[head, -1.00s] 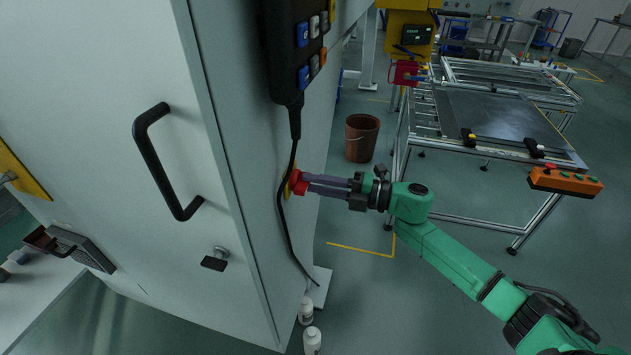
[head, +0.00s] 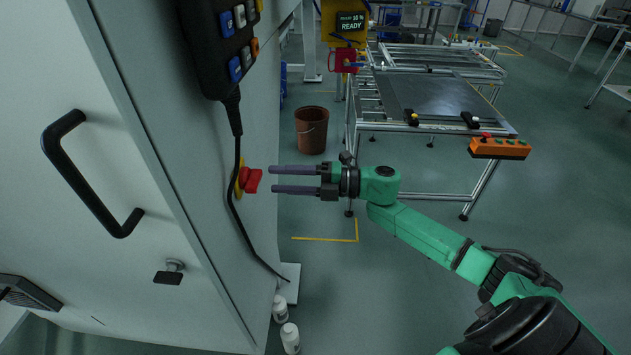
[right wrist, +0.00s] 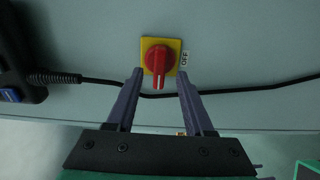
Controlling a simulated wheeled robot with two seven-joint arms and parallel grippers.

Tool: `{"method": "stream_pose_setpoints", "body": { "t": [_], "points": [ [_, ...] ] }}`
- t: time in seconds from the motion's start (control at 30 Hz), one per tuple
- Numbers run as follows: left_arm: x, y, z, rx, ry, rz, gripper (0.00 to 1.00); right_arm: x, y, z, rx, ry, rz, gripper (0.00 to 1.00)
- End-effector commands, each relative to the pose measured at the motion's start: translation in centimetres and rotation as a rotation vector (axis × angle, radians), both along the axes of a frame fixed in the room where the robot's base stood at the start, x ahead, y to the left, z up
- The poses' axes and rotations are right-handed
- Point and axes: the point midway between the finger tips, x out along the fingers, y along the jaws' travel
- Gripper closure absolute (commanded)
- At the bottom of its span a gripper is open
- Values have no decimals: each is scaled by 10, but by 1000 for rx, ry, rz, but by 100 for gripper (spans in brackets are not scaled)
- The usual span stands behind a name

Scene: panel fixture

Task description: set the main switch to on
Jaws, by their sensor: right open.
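The main switch is a red rotary knob (head: 251,180) on a yellow plate, on the narrow side of the grey cabinet (head: 150,110). In the right wrist view the red knob (right wrist: 158,62) has its grip bar pointing down the picture, and an OFF label (right wrist: 184,60) sits just right of the yellow plate (right wrist: 174,45). I cannot read an ON label. My right gripper (head: 273,179) is open and empty, its two fingers pointing at the knob with a small gap before it. In the right wrist view its fingertips (right wrist: 160,74) appear either side of the knob. My left gripper is not in view.
A black pendant (head: 218,45) hangs on the cabinet, and its cable (head: 238,205) runs down close to the knob. A black door handle (head: 88,178) sticks out at left. A brown bucket (head: 311,130) and a metal-framed table (head: 440,100) stand behind my right arm.

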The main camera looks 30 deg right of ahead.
Motion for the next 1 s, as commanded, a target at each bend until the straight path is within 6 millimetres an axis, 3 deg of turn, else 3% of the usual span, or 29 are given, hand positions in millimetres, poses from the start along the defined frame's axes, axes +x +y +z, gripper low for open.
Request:
{"method": "stream_pose_setpoints", "body": {
  "t": [0.03,0.2,0.4,1.0],
  "points": [
    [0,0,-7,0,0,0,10,-8,-12,-7,-5,5,-2,48],
    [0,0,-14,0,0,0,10,-35,-55,-6,-3,8,-3,48],
    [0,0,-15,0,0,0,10,-55,-87,-2,-2,2,-1,48],
    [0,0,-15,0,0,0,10,-57,-94,-2,4,5,-11,48]
  ]
}}
